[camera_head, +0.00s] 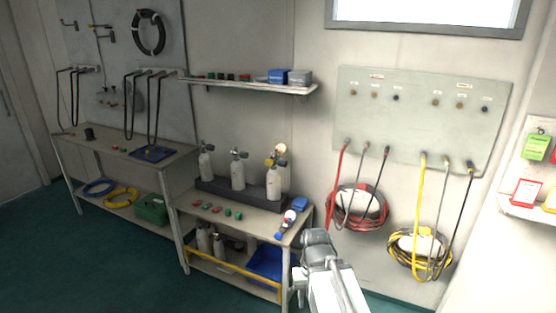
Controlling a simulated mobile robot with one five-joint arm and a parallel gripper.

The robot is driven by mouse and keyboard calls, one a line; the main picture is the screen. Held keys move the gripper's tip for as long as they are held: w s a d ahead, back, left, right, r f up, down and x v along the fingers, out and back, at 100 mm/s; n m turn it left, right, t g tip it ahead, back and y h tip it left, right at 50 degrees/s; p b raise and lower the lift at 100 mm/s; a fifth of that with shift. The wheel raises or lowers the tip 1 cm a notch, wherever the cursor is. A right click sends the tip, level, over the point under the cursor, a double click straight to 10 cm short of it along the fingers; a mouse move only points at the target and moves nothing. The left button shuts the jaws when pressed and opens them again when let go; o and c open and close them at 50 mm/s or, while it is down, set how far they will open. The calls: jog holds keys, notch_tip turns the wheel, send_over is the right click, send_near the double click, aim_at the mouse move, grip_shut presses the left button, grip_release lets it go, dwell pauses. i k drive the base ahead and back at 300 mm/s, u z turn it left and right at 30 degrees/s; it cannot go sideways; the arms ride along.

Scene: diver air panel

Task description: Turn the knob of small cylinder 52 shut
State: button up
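Three small pale cylinders stand upright in a dark rack (222,191) on the bench: one at the left (206,165), one in the middle (238,174) and one at the right (273,183). Each has a valve with a dark knob on top. Their numbers are too small to read, so I cannot tell which is cylinder 52. My arm rises from the bottom of the view, right of the bench. Its grey end, with my gripper (316,239), is right of and below the cylinders and apart from them. The fingers cannot be made out.
Small red and green items (227,211) and a blue-and-white object (286,223) lie on the bench (250,219). A shelf (250,87) hangs above the cylinders. Coiled red hoses (357,210) and yellow hoses (420,255) hang right of my arm. Green floor (110,260) is clear at left.

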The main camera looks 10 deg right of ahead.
aim_at(281, 162)
jog(key=z, duration=0.65)
jog(key=i, duration=1.9)
jog(key=u, duration=2.15)
jog(key=i, duration=0.5)
